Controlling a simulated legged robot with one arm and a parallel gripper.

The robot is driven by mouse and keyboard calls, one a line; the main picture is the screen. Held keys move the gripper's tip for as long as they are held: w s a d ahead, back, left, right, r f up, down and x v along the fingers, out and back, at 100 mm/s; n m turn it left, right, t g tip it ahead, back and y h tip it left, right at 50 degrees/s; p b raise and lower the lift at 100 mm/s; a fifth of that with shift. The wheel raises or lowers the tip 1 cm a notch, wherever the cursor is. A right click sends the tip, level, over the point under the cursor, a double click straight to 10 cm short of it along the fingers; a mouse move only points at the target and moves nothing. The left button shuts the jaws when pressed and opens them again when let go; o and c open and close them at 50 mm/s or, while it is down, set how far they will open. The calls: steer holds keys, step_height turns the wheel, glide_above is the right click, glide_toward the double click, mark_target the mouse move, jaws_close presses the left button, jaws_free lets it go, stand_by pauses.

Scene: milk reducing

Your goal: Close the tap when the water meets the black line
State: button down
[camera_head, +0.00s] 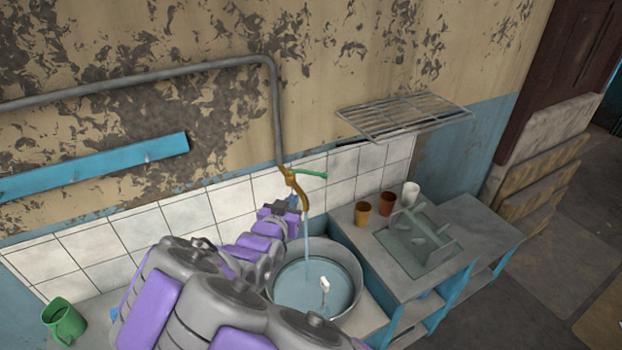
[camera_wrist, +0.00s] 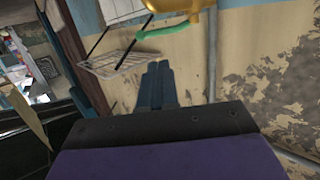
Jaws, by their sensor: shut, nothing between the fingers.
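A brass tap (camera_head: 298,190) with a green handle (camera_head: 310,174) hangs at the end of a grey pipe on the wall. A stream of water (camera_head: 306,240) runs from it into a round metal basin (camera_head: 350,258). Water (camera_head: 300,287) covers the basin's bottom, with a small white piece (camera_head: 325,285) standing in it. I cannot make out the black line. My gripper (camera_head: 294,203) is just left of the tap, below the handle. In the wrist view my gripper (camera_wrist: 158,68) is shut and empty, with the green handle (camera_wrist: 163,32) and brass tap (camera_wrist: 190,8) beyond its tips, apart from them.
The grey pipe (camera_head: 273,110) runs along the wall above. A wire rack (camera_head: 405,115) sticks out at right. Yellow (camera_head: 363,214), brown (camera_head: 386,203) and white (camera_head: 411,194) cups and a dish rack (camera_head: 415,240) stand on the right counter. A green mug (camera_head: 64,322) is at lower left.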

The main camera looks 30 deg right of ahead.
glide_toward(316, 173)
steer(key=d, duration=0.1)
steer(key=shift+w+d+f+b, duration=0.15)
steer(key=shift+w+f, duration=0.2)
steer(key=shift+w, duration=0.25)
steer(key=shift+w+d+f+b, duration=0.2)
steer(key=shift+w+f, duration=0.15)
steer(key=shift+w, duration=0.25)
steer(key=shift+w+a, duration=0.2)
steer(key=shift+w, duration=0.5)
steer(key=shift+w+d+f, duration=0.1)
steer(key=shift+w+d, duration=0.1)
steer(key=shift+w, duration=0.1)
steer(key=d, duration=0.1)
steer(key=w+d+p, duration=0.1)
steer(key=d, duration=0.1)
steer(key=w+d+p, duration=0.1)
steer(key=d, duration=0.1)
steer(key=shift+w+d+f, duration=0.1)
steer(key=shift+d+f, duration=0.05)
steer(key=shift+d, duration=0.1)
steer(key=shift+w+d+p, duration=0.15)
steer(key=shift+w+p, duration=0.2)
steer(key=shift+p, duration=0.05)
steer(key=shift+w+a, duration=0.15)
steer(key=shift+a, duration=0.2)
steer(key=shift+d, duration=0.1)
